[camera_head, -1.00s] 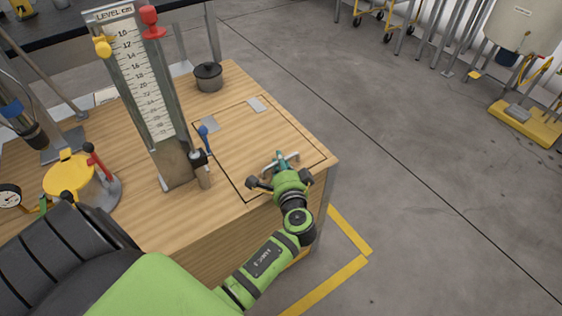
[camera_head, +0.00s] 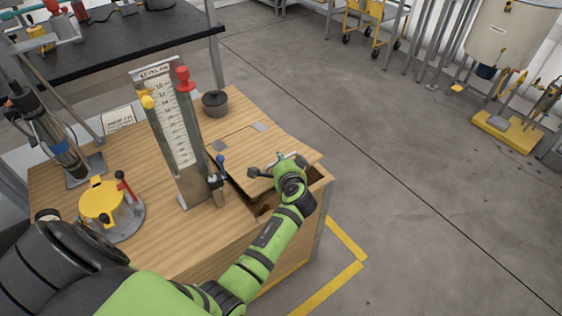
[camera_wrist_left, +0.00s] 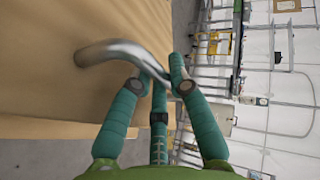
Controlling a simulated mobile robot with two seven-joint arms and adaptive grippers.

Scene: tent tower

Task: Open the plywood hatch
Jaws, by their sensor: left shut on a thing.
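The plywood hatch (camera_head: 262,150) in the wooden bench top is tilted up at its near edge, with a dark opening showing beneath it. Two metal hinge plates (camera_head: 220,145) sit along its far edge. My left gripper (camera_head: 285,163) is at the near part of the hatch, shut on the metal handle. In the left wrist view the curved handle (camera_wrist_left: 110,50) runs between the green fingers (camera_wrist_left: 155,85), with the hatch wood behind it. My right gripper is not in view.
A level gauge column (camera_head: 180,140) with red and yellow knobs stands left of the hatch. A dark pot (camera_head: 215,103) stands behind it. A yellow-topped valve (camera_head: 100,202) is at the left. The floor to the right is clear.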

